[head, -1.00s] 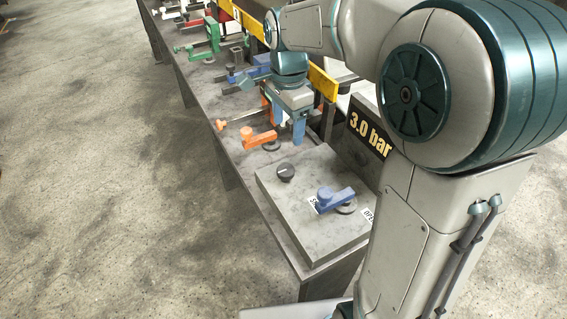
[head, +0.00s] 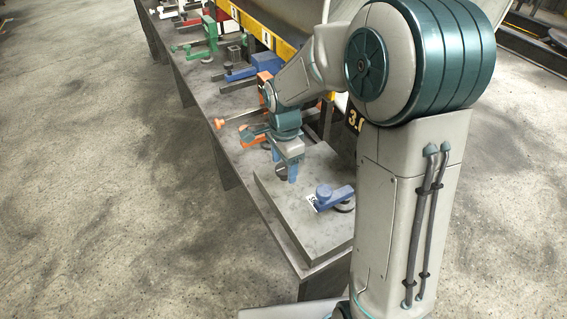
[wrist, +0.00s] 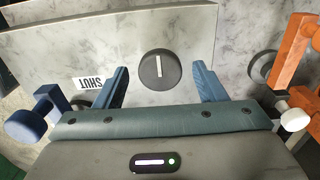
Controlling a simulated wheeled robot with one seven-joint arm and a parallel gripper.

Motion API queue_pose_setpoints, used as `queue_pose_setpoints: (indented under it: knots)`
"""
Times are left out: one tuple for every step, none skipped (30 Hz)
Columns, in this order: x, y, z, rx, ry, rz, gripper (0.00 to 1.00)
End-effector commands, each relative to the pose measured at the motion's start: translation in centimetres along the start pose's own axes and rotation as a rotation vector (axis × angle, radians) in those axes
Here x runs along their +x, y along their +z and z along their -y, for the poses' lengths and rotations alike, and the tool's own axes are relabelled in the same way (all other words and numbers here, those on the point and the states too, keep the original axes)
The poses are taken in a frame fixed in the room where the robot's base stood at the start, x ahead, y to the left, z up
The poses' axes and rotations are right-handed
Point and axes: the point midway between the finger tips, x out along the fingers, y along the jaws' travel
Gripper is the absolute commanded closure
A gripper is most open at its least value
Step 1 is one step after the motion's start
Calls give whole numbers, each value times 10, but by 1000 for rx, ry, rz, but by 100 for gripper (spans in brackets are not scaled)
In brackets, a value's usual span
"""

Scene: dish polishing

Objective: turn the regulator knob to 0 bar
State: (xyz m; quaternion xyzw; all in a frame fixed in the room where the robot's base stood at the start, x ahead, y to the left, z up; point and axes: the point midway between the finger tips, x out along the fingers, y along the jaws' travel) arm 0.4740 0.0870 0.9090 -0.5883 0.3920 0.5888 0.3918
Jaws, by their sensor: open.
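The round dark regulator knob (wrist: 160,70) shows in the wrist view with a white pointer line, close to upright in the picture. It stands out from a grey panel (wrist: 215,20). My gripper (wrist: 160,68) is open, with one blue finger on each side of the knob and a visible gap to both. In the head view my gripper (head: 287,176) is over the far part of the panel block (head: 290,222) and hides the knob. The pressure sign (head: 353,120) is mostly covered by my arm; only "3." and part of a digit show.
A blue lever (head: 335,197) sits on the block near the knob, with a SHUT label (wrist: 87,83) beside it. An orange lever (head: 250,138) is on the other side. Clamps, including a green one (head: 208,35), stand farther along the bench. The floor at left is clear.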

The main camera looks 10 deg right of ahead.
Motion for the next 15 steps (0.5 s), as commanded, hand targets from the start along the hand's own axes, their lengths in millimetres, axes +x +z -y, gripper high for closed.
queue_pose_setpoints:
  knots:
    - [2,0,0,0,0,0,36]
    - [2,0,0,0,0,0,36]
    - [2,0,0,0,-1,0,36]
    - [2,0,0,0,-1,0,36]
    - [2,0,0,0,-1,0,36]
    - [2,0,0,0,-1,0,36]
    - [2,0,0,0,-1,0,36]
    - [2,0,0,0,-1,0,36]
    - [2,0,0,0,-1,0,41]
    - [2,0,0,0,-1,0,50]
    - [2,0,0,0,-1,0,58]
    - [2,0,0,0,-1,0,69]
    - [2,0,0,0,-1,0,77]
    - [2,0,0,0,-1,-1,80]
    - [2,0,0,0,-1,-1,80]
